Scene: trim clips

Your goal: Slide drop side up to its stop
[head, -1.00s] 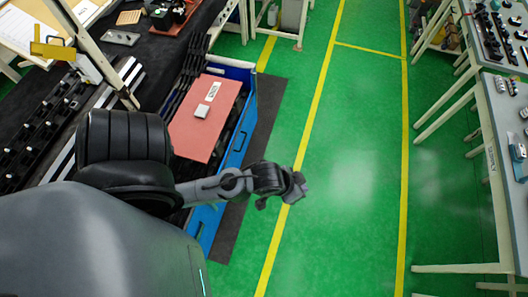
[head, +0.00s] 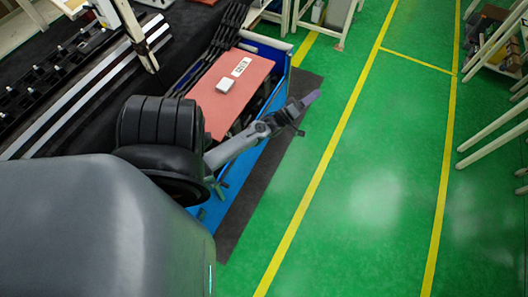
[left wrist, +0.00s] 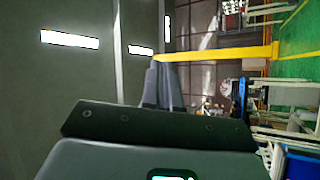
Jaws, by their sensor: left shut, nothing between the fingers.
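A blue crate (head: 264,42) stands beside the dark bench, with a blue long side, the drop side (head: 240,175), facing the green floor. My left forearm crosses over this side and hides part of it. How high the side stands is hard to tell. My left gripper (head: 312,98) is shut and empty, out past the blue side above the dark mat. In the left wrist view its closed fingers (left wrist: 161,85) point up the picture, and blue (left wrist: 302,164) shows at the lower right corner. My right gripper is not in view.
A red sheet (head: 228,112) with a white box (head: 226,85) and a label lies over the black parts in the crate. A dark mat (head: 245,205) lies under it. Green floor with yellow lines is clear to the right; pale-legged tables stand beyond.

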